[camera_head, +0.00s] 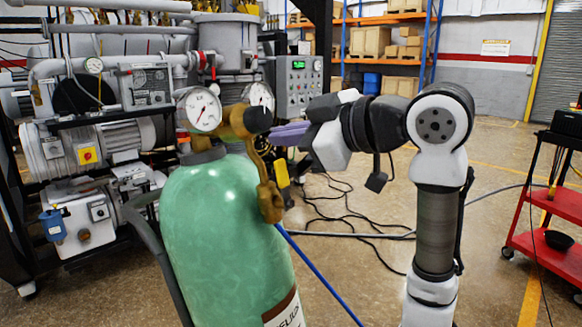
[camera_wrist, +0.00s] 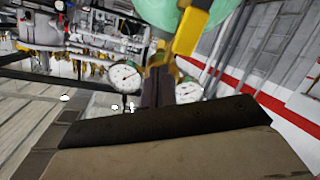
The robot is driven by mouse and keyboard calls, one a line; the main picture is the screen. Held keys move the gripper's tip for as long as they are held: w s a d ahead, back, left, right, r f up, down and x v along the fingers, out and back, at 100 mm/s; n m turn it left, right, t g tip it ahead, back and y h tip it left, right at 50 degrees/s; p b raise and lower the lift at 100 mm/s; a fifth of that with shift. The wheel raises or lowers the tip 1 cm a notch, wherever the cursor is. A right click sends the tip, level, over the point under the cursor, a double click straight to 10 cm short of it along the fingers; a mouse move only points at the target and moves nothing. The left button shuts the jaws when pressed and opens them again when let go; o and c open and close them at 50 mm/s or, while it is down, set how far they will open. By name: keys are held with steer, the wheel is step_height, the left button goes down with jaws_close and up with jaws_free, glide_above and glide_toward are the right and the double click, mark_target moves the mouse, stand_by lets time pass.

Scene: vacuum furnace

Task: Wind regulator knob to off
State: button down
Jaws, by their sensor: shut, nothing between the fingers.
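The green gas cylinder (camera_head: 222,235) stands upright in the foreground of the head view, with a brass regulator (camera_head: 236,118) on top. The dark round regulator knob (camera_head: 258,119) faces right, toward my gripper. My gripper (camera_head: 277,133), with purple fingers, is shut and empty, its tips close beside the knob. I cannot tell whether they touch it. In the wrist view, my fingers (camera_wrist: 158,88) point at the brass regulator (camera_wrist: 190,38), near the cylinder's green top (camera_wrist: 172,10). The knob is not clearly visible there.
Two round gauges, one left (camera_head: 203,110) and one behind the knob (camera_head: 261,97), sit close to my gripper. A blue hose (camera_head: 318,274) runs down from the regulator. Furnace machinery (camera_head: 95,140) fills the left. A red cart (camera_head: 556,215) stands right. Cables lie on the floor.

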steer(key=shift+w+a, duration=0.15)
steer(key=shift+a, duration=0.05)
steer(key=shift+a+r, duration=0.1)
steer(key=shift+r, duration=0.1)
stand_by(0.5)
steer(key=shift+w+r+p, duration=0.1)
steer(key=shift+r+p, duration=0.05)
steer(key=shift+p, duration=0.4)
steer(key=shift+d+f, duration=0.2)
steer(key=shift+f, duration=0.2)
steer(key=v, duration=0.6)
steer(key=shift+p, duration=0.45)
steer(key=shift+w+d, duration=0.1)
steer(key=shift+w, duration=0.05)
